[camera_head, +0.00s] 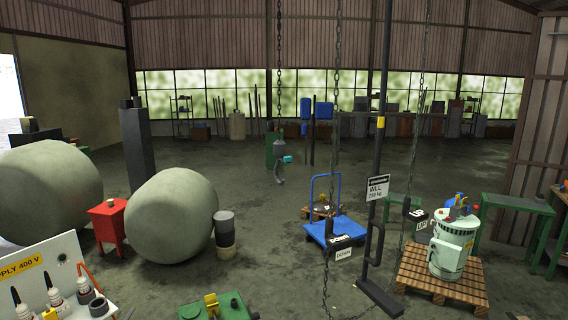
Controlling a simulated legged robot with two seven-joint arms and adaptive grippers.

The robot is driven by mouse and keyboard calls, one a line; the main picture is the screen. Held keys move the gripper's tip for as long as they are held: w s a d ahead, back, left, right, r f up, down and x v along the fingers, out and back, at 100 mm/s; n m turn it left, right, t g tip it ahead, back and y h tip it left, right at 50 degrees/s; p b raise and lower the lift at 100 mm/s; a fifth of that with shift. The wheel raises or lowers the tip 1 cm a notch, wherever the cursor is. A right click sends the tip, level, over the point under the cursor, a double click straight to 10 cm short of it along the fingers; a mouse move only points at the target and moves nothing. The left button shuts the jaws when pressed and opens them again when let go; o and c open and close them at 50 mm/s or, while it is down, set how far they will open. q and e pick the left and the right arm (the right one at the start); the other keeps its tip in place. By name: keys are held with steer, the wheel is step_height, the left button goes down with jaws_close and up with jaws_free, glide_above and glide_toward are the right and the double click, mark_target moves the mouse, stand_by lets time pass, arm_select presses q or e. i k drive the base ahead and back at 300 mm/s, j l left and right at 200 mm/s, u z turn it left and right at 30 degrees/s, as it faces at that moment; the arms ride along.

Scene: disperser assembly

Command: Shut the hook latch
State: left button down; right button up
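A grey hook (280,174) hangs from a chain (279,60) left of the picture's middle, well above the floor. A small teal piece (288,159) sticks out to the right at the hook's upper part. It may be the latch, but it is too small to tell whether it is open or shut. Neither of my grippers shows in the head view, and nothing is seen touching the hook.
Two large rounded grey-green bodies (172,215) stand at left. A blue cart (335,230) stands right of the hook, near a dark upright post (378,130) and hanging chains. A white-green machine (453,245) stands on a wooden pallet (420,270). Floor behind the hook is open.

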mark_target(289, 159)
steer(key=z, duration=0.65)
steer(key=i+z, duration=0.1)
steer(key=z, duration=1.25)
steer(key=j+z, duration=0.1)
steer(key=z, duration=0.55)
steer(key=j+z, duration=0.1)
steer(key=z, duration=1.2)
steer(key=j+z, duration=0.15)
steer(key=z, duration=1.2)
steer(key=k+j+z, duration=0.1)
steer(key=z, duration=0.25)
steer(key=k+z, duration=0.3)
steer(key=k+u, duration=0.35)
steer(key=u, duration=0.15)
steer(key=k+j+u, duration=0.1)
steer(key=k+u, duration=0.2)
steer(key=u, duration=0.65)
steer(key=k+j+u, duration=0.1)
steer(key=u, duration=0.95)
steer(key=j+u, duration=0.15)
steer(key=u, duration=0.35)
steer(key=k+j+u, duration=0.1)
steer(key=u, duration=0.95)
steer(key=j+u, duration=0.15)
steer(key=u, duration=0.4)
steer(key=i+u, duration=0.1)
steer(key=u, duration=0.4)
